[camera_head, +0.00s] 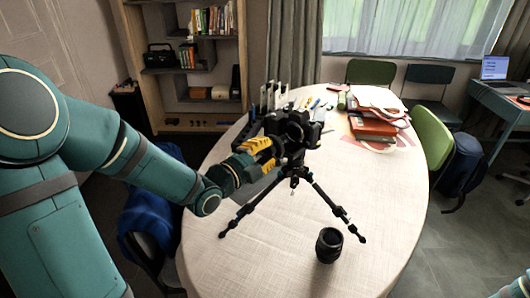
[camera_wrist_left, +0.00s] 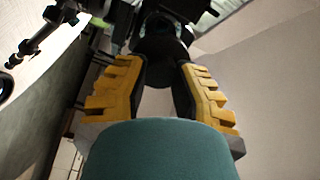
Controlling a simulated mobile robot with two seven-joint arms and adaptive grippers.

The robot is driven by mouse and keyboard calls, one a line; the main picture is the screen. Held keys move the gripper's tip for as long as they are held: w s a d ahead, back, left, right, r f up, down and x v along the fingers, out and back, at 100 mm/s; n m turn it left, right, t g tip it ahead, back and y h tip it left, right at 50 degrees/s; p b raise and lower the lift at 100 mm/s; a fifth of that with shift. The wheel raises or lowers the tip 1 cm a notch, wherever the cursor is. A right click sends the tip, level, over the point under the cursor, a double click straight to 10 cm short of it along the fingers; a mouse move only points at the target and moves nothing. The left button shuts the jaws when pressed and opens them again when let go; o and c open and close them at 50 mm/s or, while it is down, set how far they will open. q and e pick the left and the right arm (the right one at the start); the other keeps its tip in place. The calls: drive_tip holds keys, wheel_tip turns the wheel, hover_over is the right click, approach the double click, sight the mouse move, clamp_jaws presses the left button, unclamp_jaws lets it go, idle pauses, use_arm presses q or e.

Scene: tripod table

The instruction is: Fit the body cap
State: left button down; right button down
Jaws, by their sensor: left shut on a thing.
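A black camera (camera_head: 296,128) sits on a black tripod (camera_head: 294,172) on the table. My left gripper (camera_head: 268,151) is at the left of the camera, close to its front. In the left wrist view its yellow-backed fingers (camera_wrist_left: 162,62) are shut on a dark round piece, which looks like the body cap (camera_wrist_left: 162,46). The camera body shows dark just beyond it; I cannot tell whether they touch. In the head view the cap is hard to pick out against the black camera and finger. A black lens (camera_head: 328,246) stands upright on the table.
The tripod legs spread wide, one towards the lens. Chairs (camera_head: 432,142) stand around the table.

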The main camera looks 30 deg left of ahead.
use_arm(q)
drive_tip(key=shift+s+f+b, duration=0.1)
drive_tip(key=shift+f+b, duration=0.05)
drive_tip(key=shift+b, duration=0.6)
drive_tip(key=shift+x, duration=3.35)
drive_tip(key=shift+w+d+r, duration=0.15)
drive_tip(key=shift+w+r, duration=0.05)
drive_tip(key=shift+w, duration=0.55)
idle(0.3)
